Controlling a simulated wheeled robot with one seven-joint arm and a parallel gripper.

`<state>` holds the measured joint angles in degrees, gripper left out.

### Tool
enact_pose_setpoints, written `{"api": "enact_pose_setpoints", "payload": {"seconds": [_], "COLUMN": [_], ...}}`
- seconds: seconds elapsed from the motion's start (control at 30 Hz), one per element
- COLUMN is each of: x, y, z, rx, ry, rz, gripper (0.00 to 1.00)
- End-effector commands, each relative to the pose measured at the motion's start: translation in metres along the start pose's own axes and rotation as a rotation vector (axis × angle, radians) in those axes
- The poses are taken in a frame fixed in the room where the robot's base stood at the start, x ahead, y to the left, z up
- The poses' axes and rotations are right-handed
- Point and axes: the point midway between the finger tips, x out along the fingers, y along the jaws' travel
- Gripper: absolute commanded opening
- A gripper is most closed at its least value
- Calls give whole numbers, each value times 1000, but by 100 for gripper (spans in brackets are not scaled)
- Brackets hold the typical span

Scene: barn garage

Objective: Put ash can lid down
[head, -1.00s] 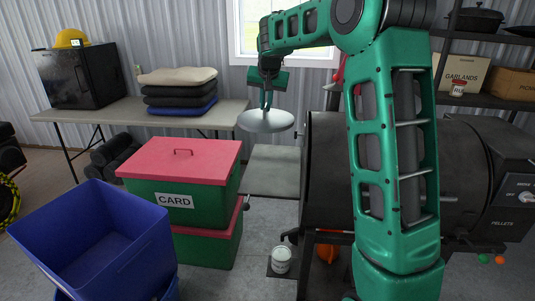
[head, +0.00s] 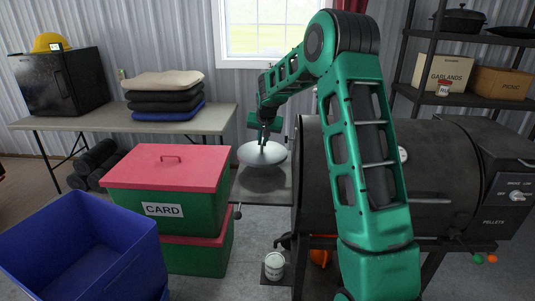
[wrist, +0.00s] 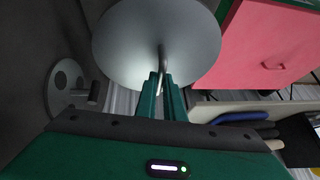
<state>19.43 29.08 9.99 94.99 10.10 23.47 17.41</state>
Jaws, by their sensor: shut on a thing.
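The ash can lid (head: 262,155) is a round silver-grey disc with a thin upright handle. My gripper (head: 264,142) is shut on that handle and holds the lid from above, roughly level. The lid is over the flat grey side shelf (head: 268,184) at the left end of the black smoker; I cannot tell whether it touches the shelf. In the wrist view my gripper (wrist: 161,88) pinches the handle, and the lid (wrist: 140,40) fills the upper middle. No ash can is clearly identifiable.
Stacked green boxes with a pink lid (head: 190,163) stand left of the shelf. The smoker (head: 312,180) is close on the right. A blue bin (head: 80,250) is front left. A white pail (head: 274,264) is below. A table (head: 205,122) with cushions is behind.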

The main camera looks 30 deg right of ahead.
Motion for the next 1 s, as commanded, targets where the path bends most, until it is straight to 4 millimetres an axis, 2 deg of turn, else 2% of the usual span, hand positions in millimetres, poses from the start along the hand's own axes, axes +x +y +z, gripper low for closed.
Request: {"api": "enact_pose_setpoints", "payload": {"seconds": [0.1, 0.2, 0.37, 0.47, 0.7, 1.0], "x": [21, 32, 40, 46, 71, 74], "y": [13, 19, 24, 25, 29, 30], "z": [-11, -17, -22, -19, -3, -2], "rx": [3, 1, 1, 0, 0, 0], "ry": [0, 0, 0, -1, -2, 0], "rz": [1, 0, -1, 0, -1, 0], "gripper": [0, 0, 0, 0, 0, 0]}}
